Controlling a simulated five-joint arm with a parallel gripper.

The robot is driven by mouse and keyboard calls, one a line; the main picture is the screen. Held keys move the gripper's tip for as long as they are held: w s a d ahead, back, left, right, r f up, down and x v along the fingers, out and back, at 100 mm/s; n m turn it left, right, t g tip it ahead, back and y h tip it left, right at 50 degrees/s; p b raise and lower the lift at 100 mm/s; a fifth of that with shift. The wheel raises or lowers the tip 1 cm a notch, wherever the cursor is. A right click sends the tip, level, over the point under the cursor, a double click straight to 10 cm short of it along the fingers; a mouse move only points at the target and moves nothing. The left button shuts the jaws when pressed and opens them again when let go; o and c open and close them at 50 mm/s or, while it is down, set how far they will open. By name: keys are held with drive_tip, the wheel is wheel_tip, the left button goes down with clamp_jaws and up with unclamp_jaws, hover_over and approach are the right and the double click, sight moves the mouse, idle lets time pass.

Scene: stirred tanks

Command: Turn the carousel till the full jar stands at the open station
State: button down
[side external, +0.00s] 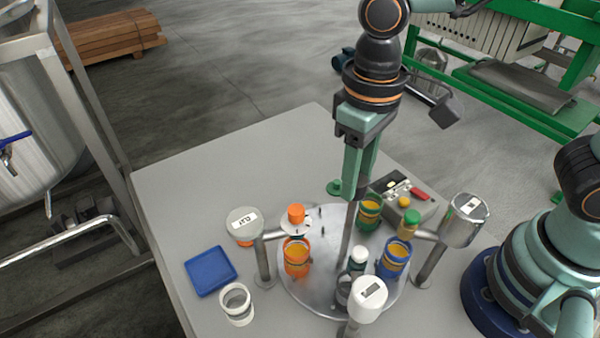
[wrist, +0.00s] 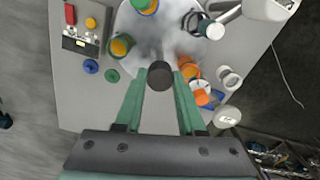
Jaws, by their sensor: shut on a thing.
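The carousel is a round metal plate (side external: 320,292) on the grey table. It carries an orange jar (side external: 297,262), a green jar (side external: 369,212) and a blue jar (side external: 393,260), each showing yellow-orange contents. A grey jar (side external: 344,288) at the front is partly hidden by a white station head (side external: 370,292). Two more heads stand on posts, one at left (side external: 243,221) and one at right (side external: 467,217). I cannot tell which station is the open one. My gripper (side external: 354,198) points down, shut on the upright post (side external: 347,245); its dark round top (wrist: 160,75) shows between my fingers in the wrist view.
A blue tray (side external: 210,271) and a white cup (side external: 237,303) lie left. A control box (side external: 425,207) is behind at right. The table's back left is clear.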

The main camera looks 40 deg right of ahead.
drive_tip(key=shift+m, duration=0.6)
drive_tip(key=shift+r+m, duration=0.1)
drive_tip(key=shift+m, duration=6.4)
drive_tip(key=c, duration=0.5)
unclamp_jaws()
